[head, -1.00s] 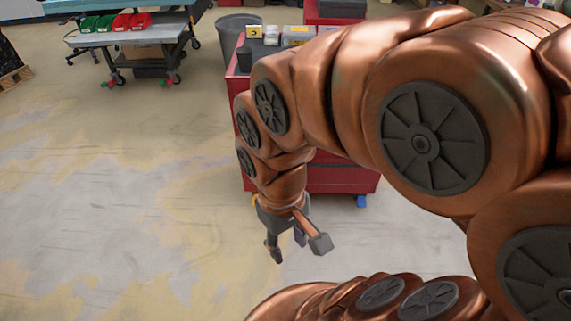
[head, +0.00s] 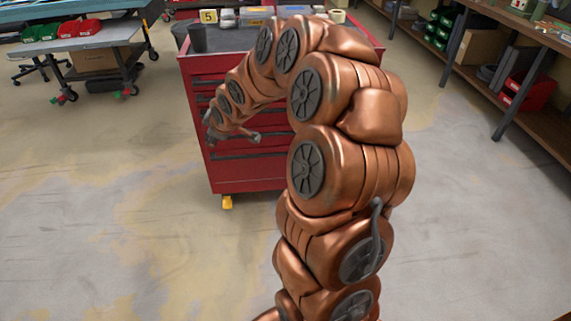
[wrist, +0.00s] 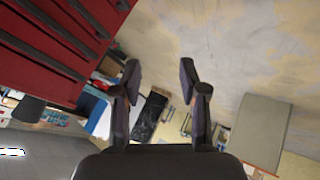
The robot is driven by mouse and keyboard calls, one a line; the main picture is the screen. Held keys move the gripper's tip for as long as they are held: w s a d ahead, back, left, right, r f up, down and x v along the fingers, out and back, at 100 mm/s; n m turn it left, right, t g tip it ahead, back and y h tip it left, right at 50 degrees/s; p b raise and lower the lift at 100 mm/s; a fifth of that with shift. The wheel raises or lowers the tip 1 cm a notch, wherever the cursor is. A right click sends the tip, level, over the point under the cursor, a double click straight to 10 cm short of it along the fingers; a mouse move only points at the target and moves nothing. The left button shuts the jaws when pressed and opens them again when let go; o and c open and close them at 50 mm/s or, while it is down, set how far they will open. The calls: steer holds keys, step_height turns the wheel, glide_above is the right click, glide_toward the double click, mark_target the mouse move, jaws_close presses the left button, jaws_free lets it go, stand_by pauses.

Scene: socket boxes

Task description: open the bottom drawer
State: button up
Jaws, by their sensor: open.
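The red tool cabinet (head: 197,68) stands ahead with its drawer fronts facing me. Its bottom drawer (head: 245,173) is the lowest red front and looks shut. My gripper (head: 234,138) is in front of the lower left part of the cabinet, above the bottom drawer in the picture. Its fingers are spread and hold nothing. In the wrist view my gripper (wrist: 160,78) is open, with empty space between the fingers. The cabinet's drawer fronts (wrist: 50,45) fill the upper left there, to one side of the fingers. My arm hides the cabinet's right part.
A black cup (head: 197,39), a yellow number 5 sign (head: 208,16) and small containers stand on the cabinet top. A wheeled table (head: 80,38) is at the left, and a wooden shelf bench (head: 520,25) at the right. The floor before the cabinet is clear.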

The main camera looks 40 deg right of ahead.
steer(key=w+d+f+n+t+b, duration=0.25)
steer(key=w+d+f+b, duration=0.4)
steer(key=d+f, duration=0.45)
steer(key=n+t+h+b, duration=0.45)
steer(key=t+b, duration=0.25)
steer(key=b, duration=0.7)
glide_toward(286, 155)
steer(key=x, duration=0.3)
steer(key=shift+n+y, duration=0.35)
steer(key=shift+n, duration=0.05)
steer(key=b+x, duration=0.2)
steer(key=x, duration=0.3)
steer(key=shift+w+d, duration=0.2)
steer(key=shift+w, duration=0.05)
steer(key=shift+b+x, duration=0.5)
steer(key=shift+x, duration=0.55)
steer(key=shift+r, duration=0.1)
jaws_close()
